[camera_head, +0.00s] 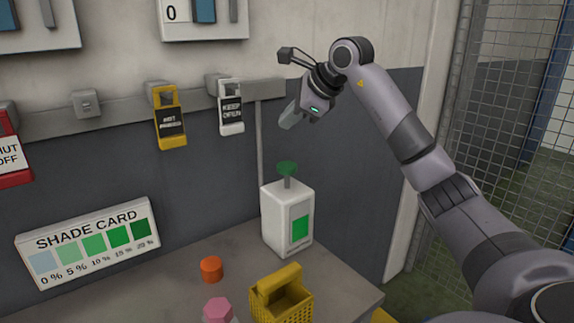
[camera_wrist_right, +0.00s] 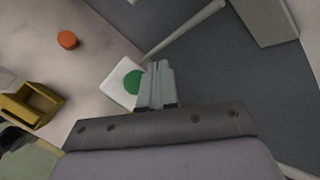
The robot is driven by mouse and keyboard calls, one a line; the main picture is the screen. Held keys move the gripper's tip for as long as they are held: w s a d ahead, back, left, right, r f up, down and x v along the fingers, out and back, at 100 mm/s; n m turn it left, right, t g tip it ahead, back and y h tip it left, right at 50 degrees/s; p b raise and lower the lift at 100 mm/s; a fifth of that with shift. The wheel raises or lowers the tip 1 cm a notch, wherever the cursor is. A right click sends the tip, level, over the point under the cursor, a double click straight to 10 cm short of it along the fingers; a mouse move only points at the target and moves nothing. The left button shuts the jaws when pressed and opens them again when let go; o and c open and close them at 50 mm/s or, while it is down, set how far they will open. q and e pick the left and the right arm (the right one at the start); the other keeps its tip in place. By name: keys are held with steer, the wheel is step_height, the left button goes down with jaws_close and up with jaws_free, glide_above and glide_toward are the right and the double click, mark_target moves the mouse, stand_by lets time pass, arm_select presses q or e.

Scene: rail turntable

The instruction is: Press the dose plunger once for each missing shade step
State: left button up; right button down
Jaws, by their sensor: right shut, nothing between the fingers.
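A white dose box (camera_head: 280,217) stands upright on the bench, with a green plunger (camera_head: 287,169) on a short stem on top and a bright green patch on its front. The shade card (camera_head: 88,242) leans at the left, with steps from 0 % pale blue to 20 % dark green. My right gripper (camera_head: 290,117) is shut and empty, above the plunger and apart from it. In the right wrist view, the shut fingers (camera_wrist_right: 157,84) overlap the right edge of the green plunger disc (camera_wrist_right: 132,82) and hide part of the white box. My left gripper is not in view.
An orange cylinder (camera_head: 211,268), a pink hexagonal piece (camera_head: 217,310) and a yellow basket (camera_head: 282,297) stand on the bench (camera_head: 345,285) near the box. Yellow (camera_head: 170,120) and white (camera_head: 231,108) tags hang on the wall rail. A mesh fence (camera_head: 500,130) is at the right.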

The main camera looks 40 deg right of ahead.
steer(key=b, duration=0.4)
glide_above(287, 165)
steer(key=f, duration=0.6)
steer(key=shift+s+d+f, duration=0.1)
steer(key=shift+s+f, duration=0.15)
steer(key=shift+s, duration=0.15)
steer(key=shift+f+b, duration=0.35)
steer(key=shift+b, duration=0.05)
steer(key=shift+f, duration=0.1)
stand_by(0.8)
steer(key=shift+f, duration=0.3)
steer(key=shift+f+b, duration=1)
steer(key=shift+f, duration=0.45)
stand_by(1.1)
steer(key=shift+r+p, duration=1.8)
steer(key=shift+p, duration=0.1)
